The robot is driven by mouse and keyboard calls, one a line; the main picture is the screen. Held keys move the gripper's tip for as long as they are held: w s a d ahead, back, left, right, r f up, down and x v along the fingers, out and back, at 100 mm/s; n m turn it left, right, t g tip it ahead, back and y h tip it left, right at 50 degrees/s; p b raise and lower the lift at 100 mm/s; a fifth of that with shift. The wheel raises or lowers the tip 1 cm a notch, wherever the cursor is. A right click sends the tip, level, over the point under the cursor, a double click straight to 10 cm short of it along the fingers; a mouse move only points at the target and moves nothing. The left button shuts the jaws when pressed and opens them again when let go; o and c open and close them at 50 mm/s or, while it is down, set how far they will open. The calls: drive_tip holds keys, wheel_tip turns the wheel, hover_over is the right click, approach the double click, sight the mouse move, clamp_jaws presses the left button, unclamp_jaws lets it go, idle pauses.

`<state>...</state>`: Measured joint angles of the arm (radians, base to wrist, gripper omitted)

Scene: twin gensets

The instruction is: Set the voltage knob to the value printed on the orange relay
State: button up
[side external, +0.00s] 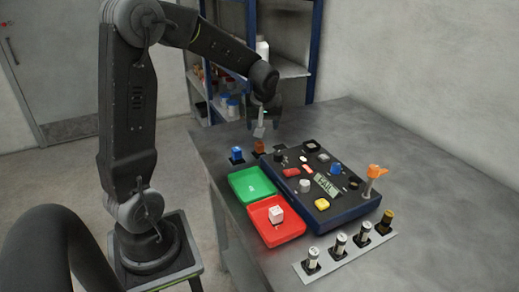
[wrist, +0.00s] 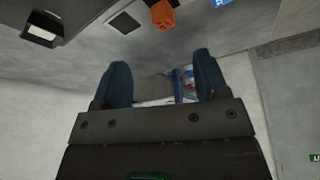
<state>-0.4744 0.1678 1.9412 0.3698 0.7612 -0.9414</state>
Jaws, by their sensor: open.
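The orange relay (side external: 259,147) stands at the back left of the table, beside a blue relay (side external: 236,153). In the wrist view the orange relay (wrist: 163,14) is at the top edge, with part of the blue one (wrist: 222,2). Its printed value is too small to read. The dark control panel (side external: 347,216) with a blue edge carries several knobs, including a pale grey knob (side external: 305,186) and a black knob (side external: 353,183). I cannot tell which is the voltage knob. My gripper (side external: 260,131) is open and empty above the table near the orange relay; its fingers (wrist: 163,72) are spread apart.
A green tray (side external: 236,184) and a red tray (side external: 285,232) holding a white block (side external: 276,213) lie left of the panel. An orange handle (side external: 376,171) rises at its right corner. A strip (side external: 345,257) with several cylinders lies in front. The table's right side is clear.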

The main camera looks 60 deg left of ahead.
sight(260, 143)
drive_tip(key=x, duration=0.6)
drive_tip(key=shift+a+f, duration=0.1)
drive_tip(key=shift+f, duration=0.2)
drive_tip(key=shift+x, duration=2.65)
drive_tip(key=shift+s+a, duration=0.1)
drive_tip(key=shift+s, duration=0.05)
drive_tip(key=c, duration=1)
drive_tip(key=shift+r, duration=0.1)
